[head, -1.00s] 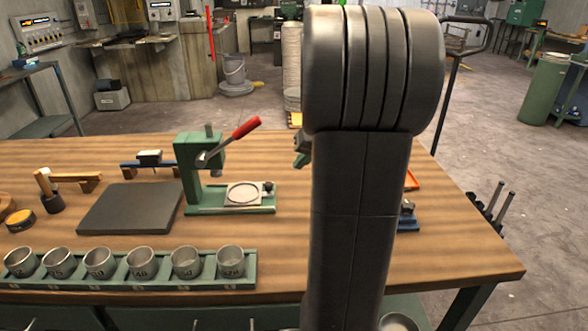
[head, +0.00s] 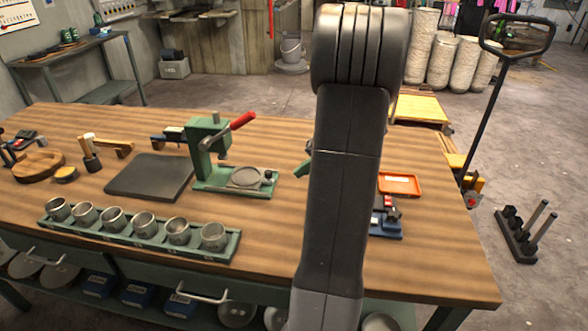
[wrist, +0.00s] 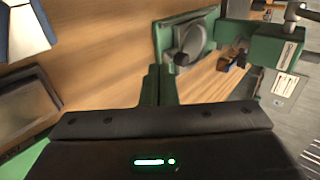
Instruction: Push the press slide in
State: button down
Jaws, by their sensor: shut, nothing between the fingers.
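The green press (head: 207,150) with its red lever (head: 243,121) raised stands mid-table in the head view. Its slide (head: 247,178), a flat plate with a round disc, sits out to the right of the press column. A dark knob (head: 268,176) is at the slide's right end. In the wrist view the slide (wrist: 196,42) and knob (wrist: 181,59) lie ahead of the fingertips. My gripper (wrist: 160,72) is shut and empty, its green fingers together near the press base.
A rack (head: 130,236) of several metal cups lies along the front edge. A dark slab (head: 150,178) is left of the press. An orange tray (head: 400,184) and a blue fixture (head: 386,226) are right of my arm. Bare wood lies in front of the press.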

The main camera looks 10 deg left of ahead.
aim_at(239, 182)
jog(key=x, duration=0.7)
jog(key=shift+a+f+p, duration=0.15)
jog(key=shift+a+p, duration=0.05)
jog(key=shift+p, duration=0.15)
jog(key=a, duration=0.2)
jog(key=shift+a+p, duration=0.3)
jog(key=shift+p, duration=0.1)
jog(key=shift+a+f, duration=0.1)
jog(key=shift+a, duration=0.65)
jog(key=shift+w+a, duration=0.1)
jog(key=shift+a, duration=0.25)
jog(key=a+b, duration=0.2)
jog(key=a, duration=0.4)
jog(key=shift+w+a, duration=0.1)
jog(key=shift+a, duration=0.2)
